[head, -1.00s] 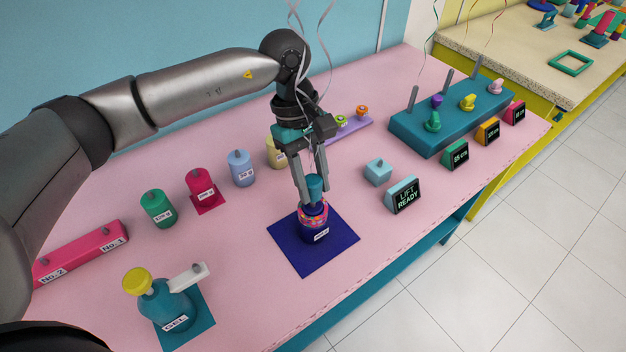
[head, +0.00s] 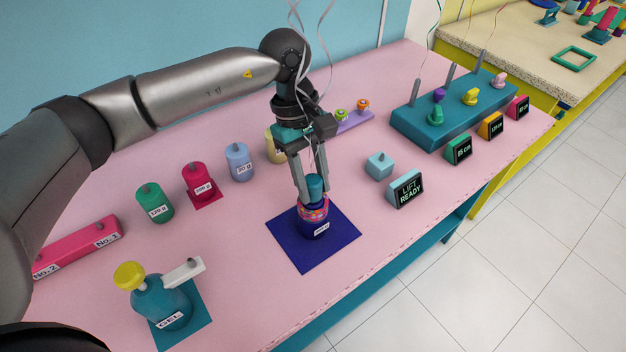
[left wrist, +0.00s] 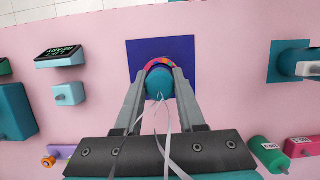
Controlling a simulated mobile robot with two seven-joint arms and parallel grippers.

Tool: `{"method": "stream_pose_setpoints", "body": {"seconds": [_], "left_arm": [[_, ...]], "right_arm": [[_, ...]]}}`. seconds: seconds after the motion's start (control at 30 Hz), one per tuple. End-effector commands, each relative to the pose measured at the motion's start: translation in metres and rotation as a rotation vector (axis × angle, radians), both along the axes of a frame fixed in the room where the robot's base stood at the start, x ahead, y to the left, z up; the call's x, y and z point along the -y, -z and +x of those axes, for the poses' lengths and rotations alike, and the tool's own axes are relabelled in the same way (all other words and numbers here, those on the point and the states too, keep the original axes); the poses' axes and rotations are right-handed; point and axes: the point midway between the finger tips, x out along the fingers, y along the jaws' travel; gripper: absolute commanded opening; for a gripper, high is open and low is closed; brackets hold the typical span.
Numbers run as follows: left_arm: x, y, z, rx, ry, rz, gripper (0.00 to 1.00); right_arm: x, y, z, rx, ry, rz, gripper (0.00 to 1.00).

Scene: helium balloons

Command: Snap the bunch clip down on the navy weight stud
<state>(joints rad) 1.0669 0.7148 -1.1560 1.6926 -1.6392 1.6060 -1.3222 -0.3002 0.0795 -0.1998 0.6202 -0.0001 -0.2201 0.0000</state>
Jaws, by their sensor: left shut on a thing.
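The navy weight (head: 314,229) stands upright on a navy mat (head: 290,252), with a white label on its front and a multicoloured band around its top. My left gripper (head: 315,192) points straight down over it, shut on the teal bunch clip (head: 315,186). The clip sits right above the weight's top and looks in line with it. Its lower end and the stud are hidden, so I cannot tell if it is snapped on. In the left wrist view the clip (left wrist: 160,82) is between the fingers, with grey ribbons running from it. My right gripper is not in view.
Green (head: 155,203), crimson (head: 198,181) and light blue (head: 238,162) weights stand to the left. A teal gel bottle (head: 160,305) is at the front left. A "LIFT READY" sign (head: 405,190) and a small light blue block (head: 379,165) stand to the right.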

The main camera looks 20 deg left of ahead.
Motion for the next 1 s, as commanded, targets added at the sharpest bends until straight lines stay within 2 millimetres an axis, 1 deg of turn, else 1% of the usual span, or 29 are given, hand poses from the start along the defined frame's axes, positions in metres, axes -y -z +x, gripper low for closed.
{"method": "stream_pose_setpoints", "body": {"seconds": [0.27,0.3,0.6,0.87,1.0], "left_arm": [[-0.0002,0.0075,0.0000,0.000,0.000,0.000,0.00],[-0.0002,0.0071,0.0000,0.000,0.000,0.000,0.41],[-0.0002,0.0062,0.0000,0.000,0.000,0.000,0.74],[-0.0002,0.0058,0.0002,0.000,0.000,0.000,0.74],[-0.0016,0.0001,0.0013,0.001,0.000,0.000,0.74]], "right_arm": [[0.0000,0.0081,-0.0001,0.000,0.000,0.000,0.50],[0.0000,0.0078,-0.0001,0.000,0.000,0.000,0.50],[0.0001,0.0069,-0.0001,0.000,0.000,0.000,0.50],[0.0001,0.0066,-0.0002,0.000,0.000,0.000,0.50],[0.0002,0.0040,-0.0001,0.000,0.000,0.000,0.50]]}}
